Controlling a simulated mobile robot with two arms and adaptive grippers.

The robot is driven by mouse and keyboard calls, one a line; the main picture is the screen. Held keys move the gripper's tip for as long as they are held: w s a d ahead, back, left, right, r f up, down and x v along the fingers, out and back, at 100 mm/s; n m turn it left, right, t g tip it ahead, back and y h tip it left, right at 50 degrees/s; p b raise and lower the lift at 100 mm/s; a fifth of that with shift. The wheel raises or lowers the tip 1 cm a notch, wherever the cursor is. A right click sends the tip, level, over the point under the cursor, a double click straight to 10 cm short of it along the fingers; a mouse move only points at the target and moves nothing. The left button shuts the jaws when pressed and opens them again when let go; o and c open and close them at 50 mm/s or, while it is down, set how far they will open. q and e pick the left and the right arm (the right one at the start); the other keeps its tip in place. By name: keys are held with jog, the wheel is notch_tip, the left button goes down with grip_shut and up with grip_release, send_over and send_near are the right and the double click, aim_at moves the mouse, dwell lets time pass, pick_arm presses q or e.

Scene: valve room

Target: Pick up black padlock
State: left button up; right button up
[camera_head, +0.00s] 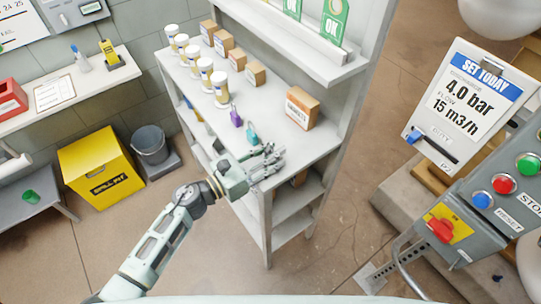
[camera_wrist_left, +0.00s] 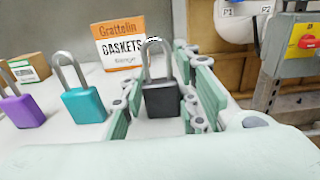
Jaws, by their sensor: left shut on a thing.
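The black padlock (camera_wrist_left: 162,99) stands upright between the fingers of my left gripper (camera_wrist_left: 165,105) in the left wrist view, its steel shackle pointing up. My left gripper also shows in the head view (camera_head: 264,163), at the front end of the white shelf top (camera_head: 303,152). It is shut on the black padlock. In the head view the fingers hide most or all of that padlock. My right gripper is not in view.
A teal padlock (camera_wrist_left: 84,104) and a purple padlock (camera_wrist_left: 22,111) stand left of the black one. A gaskets box (camera_head: 301,107) stands behind the gripper. Several white jars (camera_head: 220,88) and small cartons (camera_head: 255,74) line the shelf top farther back.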

aim_at(271, 145)
pick_arm(q)
jog(key=shift+c, duration=1.3)
jog(key=shift+r, duration=0.35)
notch_tip(271, 145, up, 4)
jog(key=shift+s+d+f, duration=0.1)
jog(key=shift+s+d, duration=0.05)
jog(key=s+d+r+p, duration=0.5)
jog(key=s+d+r, duration=0.1)
jog(key=d, duration=0.3)
jog(key=shift+s+r, duration=0.3)
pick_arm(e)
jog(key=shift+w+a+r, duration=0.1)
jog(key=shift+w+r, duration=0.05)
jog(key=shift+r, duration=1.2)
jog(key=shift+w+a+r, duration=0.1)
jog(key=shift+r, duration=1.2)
